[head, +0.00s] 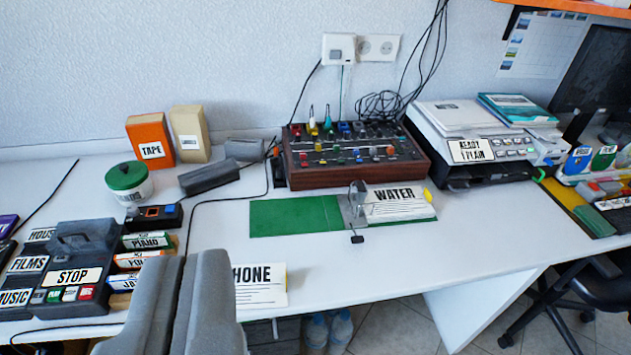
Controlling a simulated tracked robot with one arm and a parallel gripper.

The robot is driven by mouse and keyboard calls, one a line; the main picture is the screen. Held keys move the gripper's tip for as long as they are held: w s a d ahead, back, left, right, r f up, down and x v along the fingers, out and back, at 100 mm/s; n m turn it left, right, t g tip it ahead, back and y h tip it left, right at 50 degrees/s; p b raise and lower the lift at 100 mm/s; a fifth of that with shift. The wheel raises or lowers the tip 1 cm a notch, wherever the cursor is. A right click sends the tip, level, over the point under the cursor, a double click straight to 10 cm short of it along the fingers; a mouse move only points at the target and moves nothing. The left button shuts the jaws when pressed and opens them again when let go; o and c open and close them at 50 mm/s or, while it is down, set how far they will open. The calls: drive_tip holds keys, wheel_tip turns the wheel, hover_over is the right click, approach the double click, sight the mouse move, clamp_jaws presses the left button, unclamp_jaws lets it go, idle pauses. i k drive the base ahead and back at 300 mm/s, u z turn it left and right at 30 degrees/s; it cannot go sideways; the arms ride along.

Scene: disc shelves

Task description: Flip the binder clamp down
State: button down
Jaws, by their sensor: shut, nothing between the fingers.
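The binder clamp (356,204) is a metal piece standing up at the joint between a green board (290,216) and a white WATER card (397,204), near the middle of the desk. A small black tab (357,239) sticks out in front of it. My gripper (184,258) is at the bottom left, its two grey fingers side by side and shut with nothing between them. It is to the left of and nearer than the clamp, well apart from it. The fingers hide part of a white PHONE card (262,288).
A wooden-sided control panel (352,155) stands behind the clamp. A printer (470,140) is at the right rear. A dark STOP device (75,265) and several labelled cases (150,242) crowd the left. The white desk is clear in front of the clamp up to its front edge.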

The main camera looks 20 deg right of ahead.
sight(358, 194)
drive_tip(key=u, duration=0.1)
drive_tip(key=i, duration=0.95)
drive_tip(key=z, duration=0.25)
